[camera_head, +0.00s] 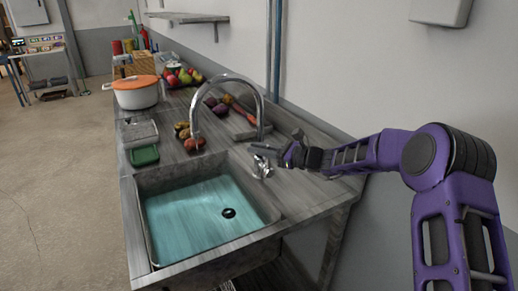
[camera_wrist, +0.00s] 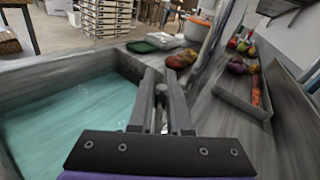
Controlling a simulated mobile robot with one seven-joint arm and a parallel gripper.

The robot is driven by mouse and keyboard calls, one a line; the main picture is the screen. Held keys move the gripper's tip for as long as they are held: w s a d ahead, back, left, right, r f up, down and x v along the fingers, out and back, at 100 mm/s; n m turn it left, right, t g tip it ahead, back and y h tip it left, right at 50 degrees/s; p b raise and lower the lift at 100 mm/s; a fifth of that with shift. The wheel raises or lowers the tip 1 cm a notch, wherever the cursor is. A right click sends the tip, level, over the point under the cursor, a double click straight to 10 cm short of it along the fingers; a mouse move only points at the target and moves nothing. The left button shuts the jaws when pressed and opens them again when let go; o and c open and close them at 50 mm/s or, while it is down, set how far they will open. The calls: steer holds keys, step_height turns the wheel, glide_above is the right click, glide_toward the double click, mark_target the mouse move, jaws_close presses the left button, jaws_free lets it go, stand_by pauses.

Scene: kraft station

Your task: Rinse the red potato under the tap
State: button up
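A red-brown potato (camera_head: 194,144) lies on the counter just behind the sink, beside the tap's spout. It appears in the wrist view as a reddish lump (camera_wrist: 181,60) beyond the fingers. The chrome tap (camera_head: 228,78) arches over the sink (camera_head: 150,250), whose bottom looks teal. My gripper (camera_head: 287,156) is at the right of the sink, close to the tap's handle (camera_head: 262,166). In the wrist view my fingers (camera_wrist: 162,82) are a little apart, with a narrow metal piece between them. I cannot tell whether they grip it. No potato is in my gripper.
A grey tray (camera_wrist: 228,90) with an orange-red item stands behind the tap. A green sponge-like block (camera_head: 145,155), an orange-lidded pot (camera_head: 137,92) and several fruits or vegetables (camera_head: 183,76) stand farther along the counter. A wall (camera_head: 340,70) runs along its right side.

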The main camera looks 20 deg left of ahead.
steer(key=shift+o, duration=0.5)
steer(key=s+d+r, duration=0.1)
steer(key=s+d, duration=0.1)
steer(key=d, duration=1.5)
steer(key=shift+d+r, duration=0.15)
steer(key=shift+d, duration=0.05)
